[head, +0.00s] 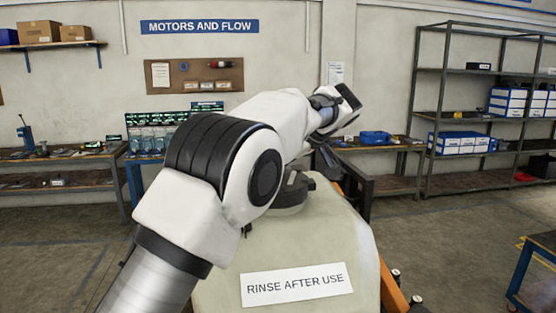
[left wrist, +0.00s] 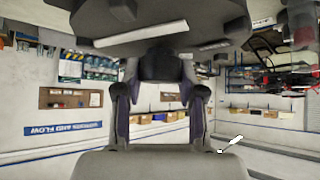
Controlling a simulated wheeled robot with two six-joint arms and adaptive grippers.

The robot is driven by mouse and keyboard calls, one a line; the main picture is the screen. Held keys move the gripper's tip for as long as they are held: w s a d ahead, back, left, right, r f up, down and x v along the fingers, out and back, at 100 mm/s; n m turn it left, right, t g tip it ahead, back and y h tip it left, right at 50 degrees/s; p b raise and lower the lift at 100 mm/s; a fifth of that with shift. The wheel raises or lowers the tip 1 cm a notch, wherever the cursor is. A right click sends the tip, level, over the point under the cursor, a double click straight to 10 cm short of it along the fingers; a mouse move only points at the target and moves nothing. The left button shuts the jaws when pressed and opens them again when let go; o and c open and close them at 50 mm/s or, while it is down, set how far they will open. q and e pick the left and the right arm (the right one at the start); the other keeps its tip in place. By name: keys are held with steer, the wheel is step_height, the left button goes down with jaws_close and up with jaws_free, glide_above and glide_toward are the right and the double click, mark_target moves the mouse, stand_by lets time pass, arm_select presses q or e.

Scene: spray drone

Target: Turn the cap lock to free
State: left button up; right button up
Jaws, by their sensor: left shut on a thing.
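A pale tank (head: 350,225) stands in front of me with a label reading "RINSE AFTER USE". A dark round cap (head: 289,199) with a raised dark part sits on its top, partly hidden behind my left arm. In the left wrist view the cap (left wrist: 215,28) is a large dark disc across the top, with a white strip on it. My right gripper is out of view.
A workbench (head: 60,157) with tools lines the left wall. A bench with a blue bin (head: 375,137) stands behind the tank. Metal shelving (head: 425,110) with boxes is at the right. A blue-framed cart (head: 530,268) shows at the right edge.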

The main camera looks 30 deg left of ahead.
arm_select(q)
steer(key=shift+n+g, duration=0.3)
steer(key=o, duration=1.1)
steer(key=shift+o, duration=0.2)
steer(key=shift+a+f, duration=0.1)
steer(key=shift+a, duration=0.05)
steer(key=v, duration=0.7)
steer(key=shift+d, duration=0.25)
steer(key=shift+a, duration=0.15)
